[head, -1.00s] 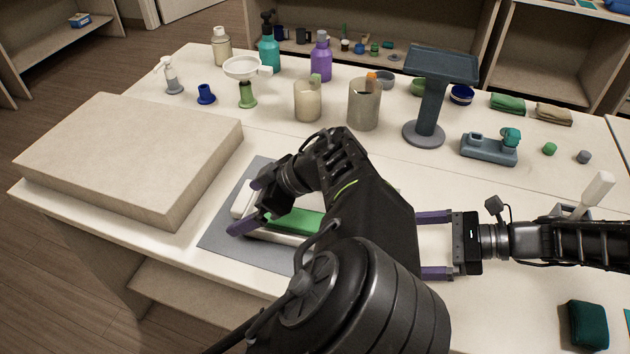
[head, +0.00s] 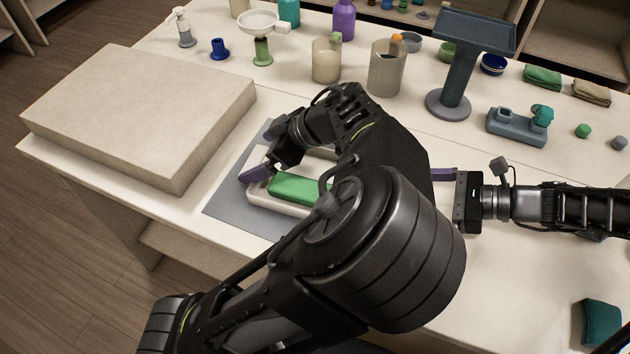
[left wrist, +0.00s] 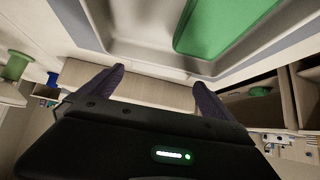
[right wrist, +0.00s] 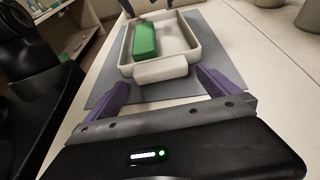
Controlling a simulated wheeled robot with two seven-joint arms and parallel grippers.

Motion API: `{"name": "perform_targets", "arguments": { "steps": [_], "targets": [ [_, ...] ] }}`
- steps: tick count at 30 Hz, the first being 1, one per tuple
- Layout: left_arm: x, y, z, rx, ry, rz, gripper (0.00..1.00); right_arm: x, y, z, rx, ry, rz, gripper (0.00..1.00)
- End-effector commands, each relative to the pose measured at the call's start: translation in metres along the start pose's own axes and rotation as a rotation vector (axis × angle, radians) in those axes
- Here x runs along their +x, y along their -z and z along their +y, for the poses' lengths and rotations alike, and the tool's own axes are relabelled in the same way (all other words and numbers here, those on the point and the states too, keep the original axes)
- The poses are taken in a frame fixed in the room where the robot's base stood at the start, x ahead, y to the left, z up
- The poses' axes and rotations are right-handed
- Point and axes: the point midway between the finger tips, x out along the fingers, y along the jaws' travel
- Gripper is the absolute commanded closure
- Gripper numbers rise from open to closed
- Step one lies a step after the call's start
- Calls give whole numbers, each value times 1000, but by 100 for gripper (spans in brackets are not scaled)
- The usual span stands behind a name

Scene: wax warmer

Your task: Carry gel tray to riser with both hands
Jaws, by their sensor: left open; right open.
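The gel tray (head: 262,200) is a pale, shallow tray with a green gel block (head: 295,189) inside. The left arm hides its right part in the head view. In the right wrist view the whole tray (right wrist: 193,45) shows, with a handle tab (right wrist: 160,69) at its near end. My left gripper (head: 255,173) is open at the tray's left end; in the left wrist view its fingers (left wrist: 160,85) are spread just short of the tray wall. My right gripper (right wrist: 162,88) is open, its fingers either side of the handle tab's line but short of it. The riser (head: 140,105) is probably the beige block at left.
The tray lies on a grey mat (head: 226,206). Beakers (head: 386,72), a funnel stand (head: 262,45) and a dark pedestal (head: 455,85) stand behind. A teal block (head: 601,324) lies at front right. The riser's top is bare.

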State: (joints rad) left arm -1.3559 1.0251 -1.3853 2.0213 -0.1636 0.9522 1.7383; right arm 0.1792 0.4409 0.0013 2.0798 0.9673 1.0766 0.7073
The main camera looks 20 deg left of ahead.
Motion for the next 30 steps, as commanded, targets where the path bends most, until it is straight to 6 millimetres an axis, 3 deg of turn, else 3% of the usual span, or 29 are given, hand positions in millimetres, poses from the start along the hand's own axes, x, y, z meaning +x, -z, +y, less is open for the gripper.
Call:
{"name": "perform_targets", "arguments": {
  "steps": [9,21,30],
  "targets": [
    [43,0,0,1,2,2,0,43,0,1,2,-3,0,0],
    [50,0,0,0,-1,1,0,50,0,0,1,0,1,0],
    [50,0,0,0,-1,1,25,49,0,0,1,0,0,25]
  ]
}}
